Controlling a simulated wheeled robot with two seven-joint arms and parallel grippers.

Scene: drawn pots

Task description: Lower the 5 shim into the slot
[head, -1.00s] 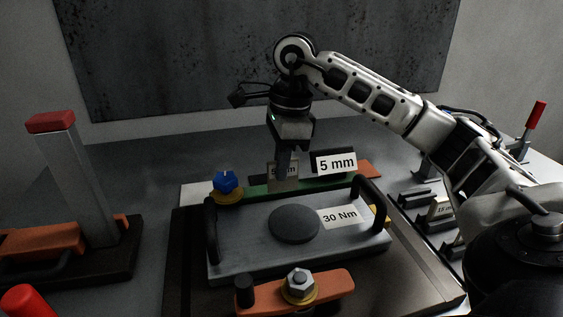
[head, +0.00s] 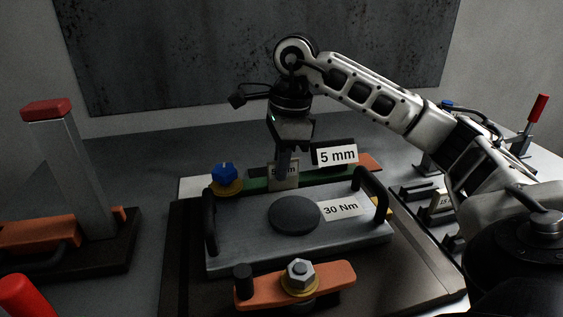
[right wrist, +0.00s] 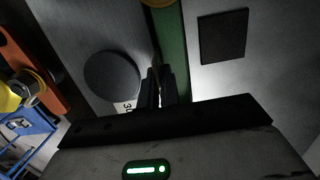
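My right gripper (head: 284,165) points down over the back edge of the grey plate (head: 240,238). It is shut on the 5 shim (head: 291,181), a thin beige plate whose "5 mm" print is partly covered by the fingers. In the right wrist view the fingers (right wrist: 161,88) are nearly together, with the thin shim edge between them beside a green strip (right wrist: 171,45). The shim's lower edge is at the green strip (head: 256,187) behind the plate. A "5 mm" sign (head: 337,155) stands just right. The slot is hidden, so I cannot tell whether the shim is inside it.
A black handle (head: 372,193) rises at the plate's right end, another (head: 209,213) at its left. A blue knob (head: 225,174) sits back left. An orange clamp bar (head: 325,280) with a nut lies in front. A red-topped post (head: 70,170) stands left.

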